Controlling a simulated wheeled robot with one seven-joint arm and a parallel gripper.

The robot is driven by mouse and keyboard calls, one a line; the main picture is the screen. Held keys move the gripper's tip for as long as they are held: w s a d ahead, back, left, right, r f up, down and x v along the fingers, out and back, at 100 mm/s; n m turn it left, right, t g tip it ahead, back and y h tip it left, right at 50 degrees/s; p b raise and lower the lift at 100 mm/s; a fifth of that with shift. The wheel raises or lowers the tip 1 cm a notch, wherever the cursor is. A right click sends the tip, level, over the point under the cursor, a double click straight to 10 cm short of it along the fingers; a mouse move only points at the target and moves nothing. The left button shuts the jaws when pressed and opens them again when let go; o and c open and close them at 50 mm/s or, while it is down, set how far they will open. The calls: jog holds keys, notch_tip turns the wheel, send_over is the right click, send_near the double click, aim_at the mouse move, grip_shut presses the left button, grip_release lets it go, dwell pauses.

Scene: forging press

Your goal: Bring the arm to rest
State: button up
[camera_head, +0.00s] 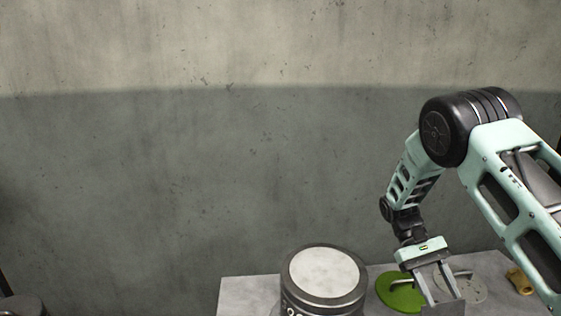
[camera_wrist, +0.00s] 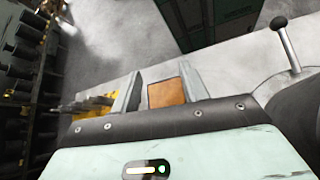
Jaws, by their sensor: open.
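My arm reaches in from the right in the head view, bent at a large black joint, with its lower part hanging down. My gripper (camera_head: 439,288) points downward over the right part of a grey table (camera_head: 247,290). Its two fingers are apart. In the wrist view the gripper (camera_wrist: 157,85) also shows its fingers spread. An orange-brown square patch shows between them; I cannot tell whether it is part of a finger or something beyond. No held object is clear. The lowest part of the gripper area is near the bottom edge of the head view.
A dark drum with a pale top (camera_head: 325,270) stands left of my gripper. A green round piece with a handle (camera_head: 401,291), a grey disc (camera_head: 466,288) and a yellow-brown part (camera_head: 519,281) lie close by. A black-knobbed lever (camera_wrist: 287,45) shows in the wrist view.

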jog(key=s+a+r+n+t+y+b, duration=0.1)
jog(key=s+a+r+n+t+b, duration=0.2)
jog(key=a, duration=0.5)
jog(key=s+a+n+t+b, duration=0.1)
jog(key=s+a+t+b, duration=0.2)
jog(key=a, duration=0.5)
jog(key=s+a+n+t+y+b, duration=0.1)
jog(key=s+a+n+t, duration=0.1)
jog(key=s, duration=0.5)
jog(key=s+a+n+t+y+b, duration=0.1)
jog(key=s+a+n+t, duration=0.1)
jog(key=s+a, duration=0.3)
jog(key=s+t, duration=0.1)
jog(key=s, duration=0.2)
jog(key=shift+s+r+n+b, duration=0.2)
jog(key=shift+s+n+b, duration=0.05)
jog(key=shift+n+b, duration=0.15)
